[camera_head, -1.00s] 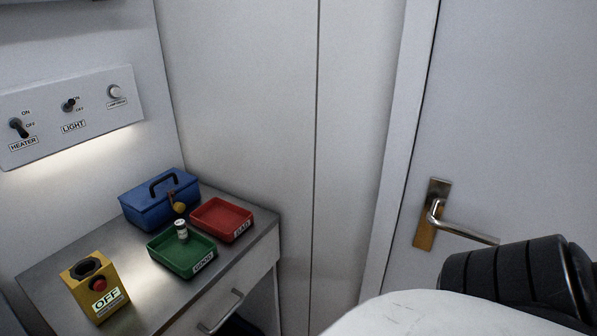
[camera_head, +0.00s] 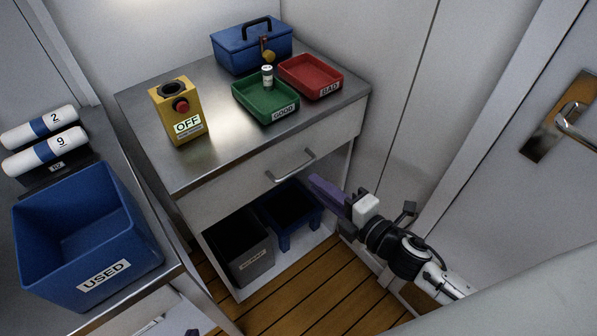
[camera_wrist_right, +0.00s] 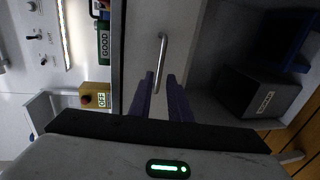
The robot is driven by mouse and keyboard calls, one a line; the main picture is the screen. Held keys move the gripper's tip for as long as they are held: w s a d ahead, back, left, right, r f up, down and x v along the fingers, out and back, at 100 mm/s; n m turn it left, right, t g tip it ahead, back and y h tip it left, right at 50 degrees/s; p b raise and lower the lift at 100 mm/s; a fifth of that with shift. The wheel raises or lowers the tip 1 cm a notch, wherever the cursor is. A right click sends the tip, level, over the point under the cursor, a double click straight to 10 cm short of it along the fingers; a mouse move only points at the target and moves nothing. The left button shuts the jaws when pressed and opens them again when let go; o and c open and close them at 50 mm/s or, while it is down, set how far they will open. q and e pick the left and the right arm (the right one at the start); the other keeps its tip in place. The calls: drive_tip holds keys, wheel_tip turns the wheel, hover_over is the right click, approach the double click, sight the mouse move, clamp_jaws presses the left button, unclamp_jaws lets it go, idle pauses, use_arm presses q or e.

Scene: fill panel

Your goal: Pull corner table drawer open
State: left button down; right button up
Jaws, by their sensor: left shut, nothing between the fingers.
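The corner table drawer (camera_head: 235,200) is white-fronted and looks shut under the grey tabletop. Its silver bar handle (camera_head: 290,166) also shows in the right wrist view (camera_wrist_right: 161,58). My right gripper (camera_head: 315,182) has purple fingers and is just right of and below the handle. In the right wrist view its fingers (camera_wrist_right: 160,88) are apart, with the handle's near end between the fingertips; I cannot tell whether they touch it. My left gripper (camera_head: 192,332) barely shows at the bottom edge, shut and empty, away from the drawer.
On the tabletop are a yellow OFF button box (camera_head: 178,112), a green GOOD tray (camera_head: 265,105), a red BAD tray (camera_head: 312,77) and a blue toolbox (camera_head: 250,50). A blue USED bin (camera_head: 85,240) is at left, a door (camera_head: 560,180) at right.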

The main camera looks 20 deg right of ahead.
sight(298, 169)
drive_tip(key=x, duration=0.8)
drive_tip(key=shift+w, duration=0.3)
clamp_jaws()
